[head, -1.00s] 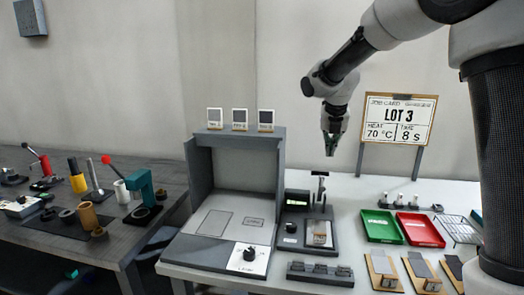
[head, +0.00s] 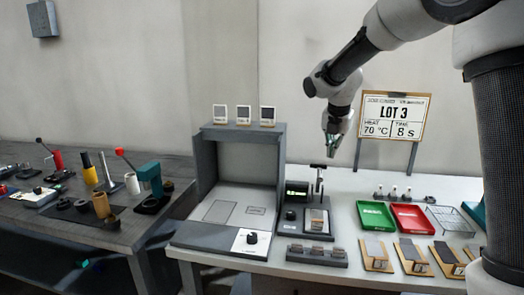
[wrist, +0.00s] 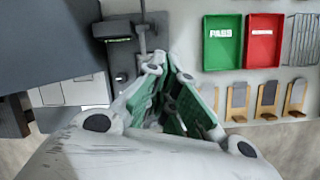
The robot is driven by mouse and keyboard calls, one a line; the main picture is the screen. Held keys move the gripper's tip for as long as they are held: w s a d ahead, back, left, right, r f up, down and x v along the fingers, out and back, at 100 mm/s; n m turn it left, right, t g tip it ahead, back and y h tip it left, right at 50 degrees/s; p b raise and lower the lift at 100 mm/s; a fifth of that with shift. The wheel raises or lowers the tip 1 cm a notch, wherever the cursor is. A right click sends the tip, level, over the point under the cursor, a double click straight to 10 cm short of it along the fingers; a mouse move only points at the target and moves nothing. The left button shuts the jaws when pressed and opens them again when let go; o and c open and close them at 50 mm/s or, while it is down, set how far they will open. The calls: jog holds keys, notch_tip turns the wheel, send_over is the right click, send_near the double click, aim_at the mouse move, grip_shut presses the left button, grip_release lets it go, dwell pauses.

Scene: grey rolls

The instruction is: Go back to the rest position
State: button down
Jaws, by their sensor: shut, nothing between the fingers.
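My gripper (head: 332,146) hangs from my arm in the air above the white bench, in front of the wall and left of the job card. Its fingers are shut with nothing between them. In the wrist view my gripper (wrist: 172,75) shows from behind, with green pads on its fingers. It is clear of everything on the bench. Below it stands a small dark press device (head: 317,218) with an upright lever, partly covered by my gripper in the wrist view.
A grey open-fronted booth (head: 240,135) stands left of my gripper. The LOT 3 job card (head: 394,116) stands to the right. Green (head: 375,216) and red (head: 413,217) trays lie at right, with wooden stands (head: 412,257) in front. A dark table (head: 75,225) with tools is at left.

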jog(key=s+d+r+m, duration=0.1)
jog(key=s+d+m, duration=0.3)
jog(key=s+m, duration=0.6)
jog(key=s+d+r+m, duration=0.1)
jog(key=s+d+m, duration=0.4)
jog(key=s+m, duration=0.4)
jog(key=s+d+r+m, duration=0.1)
jog(key=s+d+m, duration=0.3)
jog(key=s+m, duration=0.6)
jog(key=shift+s+d+m+t+y, duration=0.3)
jog(key=shift+s+y, duration=0.1)
jog(key=shift+s, duration=3.65)
